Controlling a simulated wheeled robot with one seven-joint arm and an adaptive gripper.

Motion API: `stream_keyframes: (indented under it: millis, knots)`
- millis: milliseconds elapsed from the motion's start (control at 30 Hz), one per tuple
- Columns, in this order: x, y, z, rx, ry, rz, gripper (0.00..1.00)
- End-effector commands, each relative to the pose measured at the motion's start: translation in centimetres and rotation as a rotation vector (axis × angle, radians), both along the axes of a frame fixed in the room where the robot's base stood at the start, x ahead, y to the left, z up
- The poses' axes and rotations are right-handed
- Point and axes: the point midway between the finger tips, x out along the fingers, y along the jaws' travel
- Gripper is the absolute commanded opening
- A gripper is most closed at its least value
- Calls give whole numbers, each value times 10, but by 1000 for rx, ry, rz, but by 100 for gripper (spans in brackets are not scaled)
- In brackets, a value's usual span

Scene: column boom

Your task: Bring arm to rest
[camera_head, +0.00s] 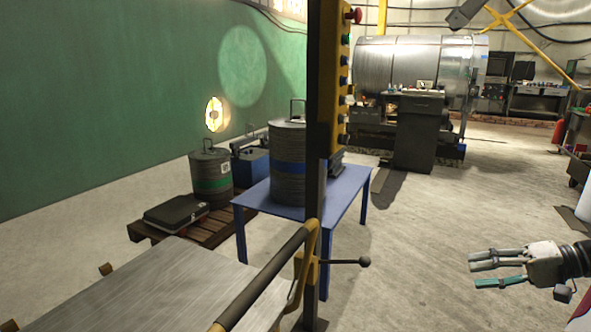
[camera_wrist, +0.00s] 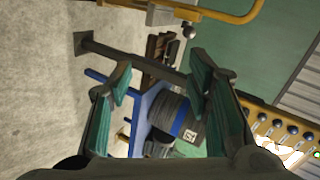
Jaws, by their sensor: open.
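My gripper (camera_head: 500,271) is at the lower right of the head view, held out over bare concrete floor. Its fingers are spread apart with nothing between them. In the wrist view, the two green-padded fingers of my gripper (camera_wrist: 160,95) frame the scene from left and right. Between and beyond them is a ribbed grey drum with a blue band (camera_wrist: 178,118). That drum (camera_head: 288,165) stands on a blue table (camera_head: 343,205) in the head view, well to the left of my gripper. My gripper touches nothing that I can see.
A dark post with a yellow button box (camera_head: 338,90) rises in the middle, beside a metal-topped cart (camera_head: 150,290) with a yellow rail. A green-banded drum (camera_head: 211,175) and a black case (camera_head: 176,213) are on a pallet. A large steel cylinder machine (camera_head: 420,65) stands behind. Floor around my gripper is clear.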

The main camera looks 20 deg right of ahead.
Motion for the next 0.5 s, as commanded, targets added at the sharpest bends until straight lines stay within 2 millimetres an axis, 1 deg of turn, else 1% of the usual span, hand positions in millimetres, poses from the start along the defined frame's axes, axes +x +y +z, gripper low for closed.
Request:
stream_keyframes:
  millis: [267, 367, 500]
  knots:
    - [18, 28, 17, -9, 59, 70, 46]
    - [26, 42, 24, -14, 89, 100, 46]
    - [38, 68, 38, -29, 144, 156, 46]
